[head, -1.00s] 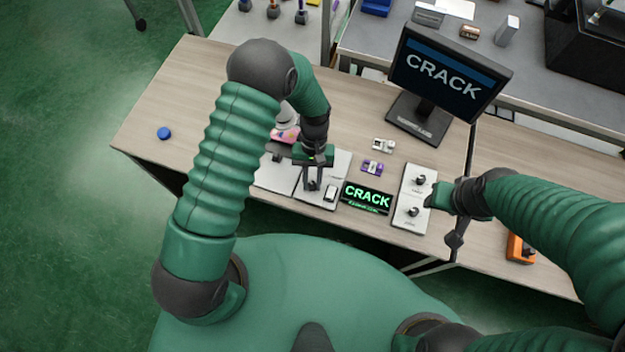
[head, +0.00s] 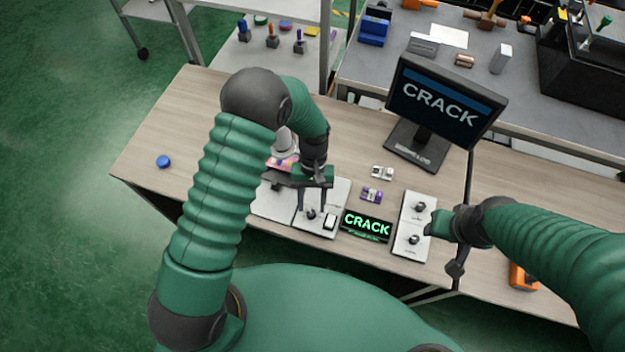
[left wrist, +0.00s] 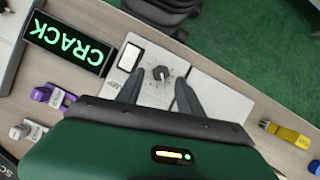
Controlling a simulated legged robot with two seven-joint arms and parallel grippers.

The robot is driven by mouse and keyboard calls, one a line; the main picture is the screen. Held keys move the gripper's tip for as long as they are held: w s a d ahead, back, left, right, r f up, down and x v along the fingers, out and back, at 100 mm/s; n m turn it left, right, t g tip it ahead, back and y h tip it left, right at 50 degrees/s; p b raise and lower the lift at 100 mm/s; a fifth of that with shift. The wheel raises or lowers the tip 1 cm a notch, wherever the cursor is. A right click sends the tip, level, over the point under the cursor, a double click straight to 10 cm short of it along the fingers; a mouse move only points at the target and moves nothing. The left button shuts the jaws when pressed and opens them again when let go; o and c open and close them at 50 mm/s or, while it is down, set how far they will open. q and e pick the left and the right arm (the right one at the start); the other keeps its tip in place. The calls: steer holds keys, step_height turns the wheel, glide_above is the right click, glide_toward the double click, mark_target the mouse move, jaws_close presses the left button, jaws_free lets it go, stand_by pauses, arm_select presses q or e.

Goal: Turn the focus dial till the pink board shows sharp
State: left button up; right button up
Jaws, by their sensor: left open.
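A small dial (head: 311,214) with a pointer knob sits on a white panel (head: 342,190). It also shows in the left wrist view (left wrist: 161,73), ringed by scale marks. Its label is unreadable, so I cannot confirm it is the focus dial. My left gripper (head: 314,200) is open above it, fingers on either side and apart from it in the left wrist view (left wrist: 158,93). The pink board (head: 283,163) is partly hidden behind my left arm. The monitor (head: 445,103) and the small green display (head: 367,226) both read CRACK in clear letters. My right gripper (head: 445,225) is beside the right-hand panel.
A white switch (head: 330,222) is next to the dial. The right-hand panel (head: 402,262) carries two more knobs, an upper one (head: 420,207) and a lower one (head: 414,239). Purple (head: 371,195) and white (head: 382,172) small parts lie behind the display. The table's left side is mostly clear.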

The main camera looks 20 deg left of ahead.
arm_select(q)
steer(key=v, duration=1.4)
steer(key=shift+w+b, duration=0.35)
steer(key=shift+b, duration=0.05)
steer(key=shift+a+r, duration=0.15)
steer(key=s+a+r+m+t, duration=0.1)
steer(key=s+a+t, duration=0.2)
steer(key=s, duration=0.2)
steer(key=s+a+r+m+t+y, duration=0.1)
steer(key=s+a+r+t, duration=0.1)
steer(key=s, duration=0.4)
steer(key=shift+s+a+m+t, duration=0.15)
steer(key=shift+a+m+t, duration=0.15)
steer(key=shift+a+t, duration=0.6)
steer(key=shift+s+r, duration=0.1)
